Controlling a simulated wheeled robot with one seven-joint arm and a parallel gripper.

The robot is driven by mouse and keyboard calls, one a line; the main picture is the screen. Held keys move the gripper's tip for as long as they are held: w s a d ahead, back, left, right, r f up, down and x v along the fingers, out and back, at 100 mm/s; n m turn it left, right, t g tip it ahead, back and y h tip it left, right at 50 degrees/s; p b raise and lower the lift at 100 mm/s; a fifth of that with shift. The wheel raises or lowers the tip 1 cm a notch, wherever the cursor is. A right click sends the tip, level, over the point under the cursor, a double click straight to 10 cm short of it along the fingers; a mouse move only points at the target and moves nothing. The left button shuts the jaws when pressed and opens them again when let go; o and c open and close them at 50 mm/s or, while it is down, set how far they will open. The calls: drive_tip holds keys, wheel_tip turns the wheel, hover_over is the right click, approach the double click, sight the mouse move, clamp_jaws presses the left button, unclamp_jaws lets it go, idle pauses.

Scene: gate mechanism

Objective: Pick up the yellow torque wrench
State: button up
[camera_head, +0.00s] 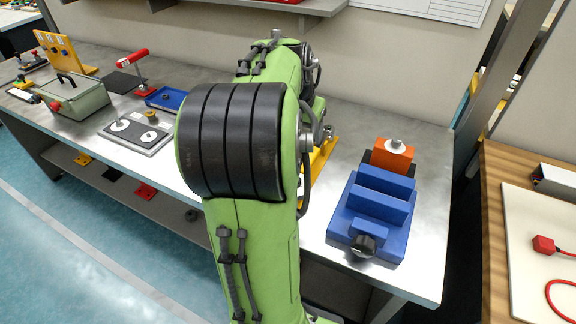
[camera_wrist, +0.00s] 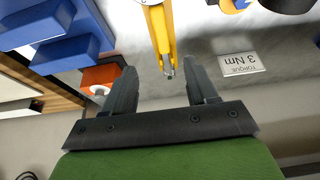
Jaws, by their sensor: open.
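The yellow torque wrench (camera_wrist: 161,38) shows in the wrist view, running from the top edge down towards the gap between my fingers, with a grey metal tip at its lower end. In the head view only a part of a yellow thing (camera_head: 321,160) shows behind my green arm, likely the same wrench. My gripper (camera_wrist: 157,72) is open and empty in the wrist view, its two dark fingers on either side of the line of the wrench's tip. I cannot tell the height between them. My gripper is hidden behind my arm in the head view.
A blue vise-like block (camera_head: 372,214) and an orange block (camera_head: 392,155) stand right of my arm. A label reading "TORQUE 3 Nm" (camera_wrist: 241,64) lies beside the wrench. A green-grey box (camera_head: 82,102), a grey plate (camera_head: 137,130) and a blue tray (camera_head: 166,99) are at left.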

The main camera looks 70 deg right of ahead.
sight(309, 158)
drive_tip(key=b+x, duration=0.5)
drive_tip(key=x, duration=1.1)
drive_tip(key=shift+w+a, duration=0.1)
drive_tip(key=shift+r, duration=0.1)
drive_tip(key=shift+f+b, duration=0.25)
drive_tip(key=shift+b, duration=0.2)
clamp_jaws()
